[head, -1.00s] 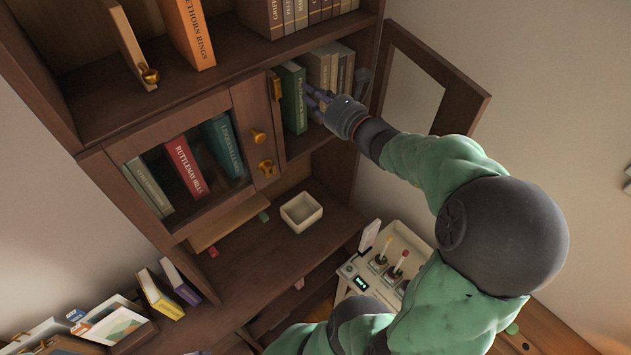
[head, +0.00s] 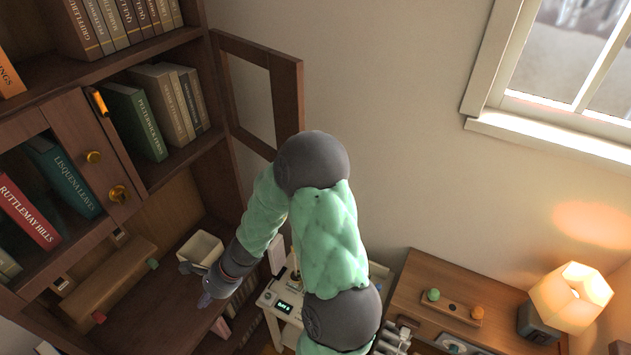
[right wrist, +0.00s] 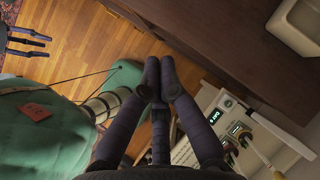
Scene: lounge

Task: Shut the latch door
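The latch door (head: 288,88), a dark wood frame around a pane, stands swung open from the right side of the cabinet compartment. An orange latch piece (head: 97,101) sits on the post at the compartment's left side. My right gripper (head: 204,298) is below and left of the door, over the lower shelf and apart from the door. In the right wrist view its fingers (right wrist: 160,85) come close together with nothing seen between them; their opening is unclear. My left gripper (right wrist: 28,41) shows only in the right wrist view, fingers spread and empty.
Books (head: 168,100) stand inside the open compartment. A white box (head: 200,248) sits on the lower shelf. A white cart (head: 282,304) and a lamp (head: 567,296) stand right. Wall space beside the door is free.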

